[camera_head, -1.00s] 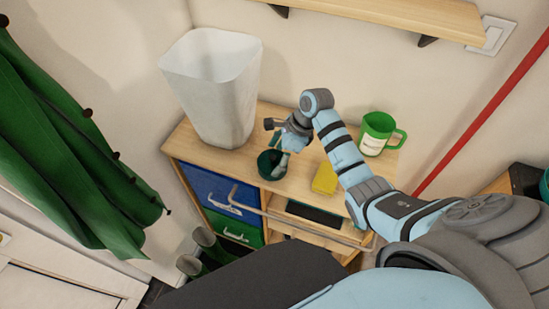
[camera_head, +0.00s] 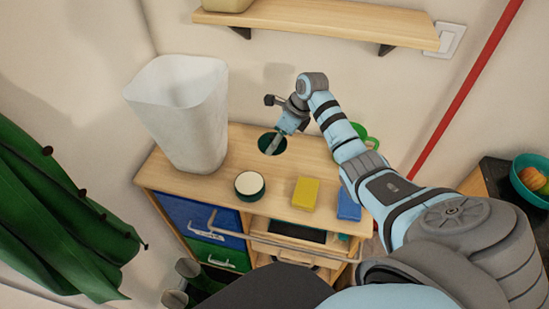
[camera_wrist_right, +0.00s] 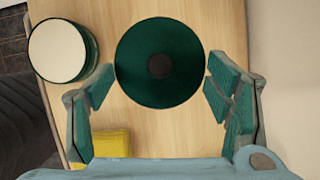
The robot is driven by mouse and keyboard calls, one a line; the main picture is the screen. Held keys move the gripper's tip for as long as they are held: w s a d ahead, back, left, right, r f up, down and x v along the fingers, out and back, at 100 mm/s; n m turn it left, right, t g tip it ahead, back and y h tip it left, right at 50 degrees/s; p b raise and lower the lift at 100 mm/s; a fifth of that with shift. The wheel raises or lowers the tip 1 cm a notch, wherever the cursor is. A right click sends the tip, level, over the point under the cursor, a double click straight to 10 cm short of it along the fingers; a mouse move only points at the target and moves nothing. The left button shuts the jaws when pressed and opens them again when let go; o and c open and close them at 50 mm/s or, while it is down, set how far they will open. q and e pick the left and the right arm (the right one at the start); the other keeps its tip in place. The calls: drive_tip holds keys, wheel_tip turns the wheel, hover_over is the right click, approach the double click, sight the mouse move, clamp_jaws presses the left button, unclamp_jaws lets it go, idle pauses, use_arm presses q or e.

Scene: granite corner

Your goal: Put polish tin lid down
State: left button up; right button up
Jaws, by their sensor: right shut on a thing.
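The polish tin lid (camera_head: 268,148) is a dark green disc over the wooden cabinet top, right of the white bin. In the right wrist view the lid (camera_wrist_right: 160,40) lies flat between the fingers, with a dark spot at its middle. My right gripper (camera_head: 277,142) is shut on the lid; its fingers also show in the right wrist view (camera_wrist_right: 160,88). I cannot tell whether the lid touches the wood. The open polish tin (camera_head: 250,184), dark green with a cream top, stands nearer the front edge, apart from the lid. My left gripper is not in view.
A tall white bin (camera_head: 185,125) stands at the left of the cabinet top (camera_head: 235,155). A yellow block (camera_head: 305,193) and a blue block (camera_head: 348,206) lie near the front edge. A green mug (camera_head: 372,141) is partly hidden behind my right arm. A shelf (camera_head: 320,22) hangs above.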

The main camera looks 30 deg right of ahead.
sight(272, 159)
wheel_tip(272, 159, down, 7)
drive_tip(key=shift+a+r+b, duration=0.1)
drive_tip(key=shift+b, duration=0.6)
drive_tip(key=shift+s, duration=0.1)
drive_tip(key=o, duration=0.9)
drive_tip(key=shift+o, duration=0.2)
drive_tip(key=p+v, duration=0.3)
drive_tip(key=v, duration=0.9)
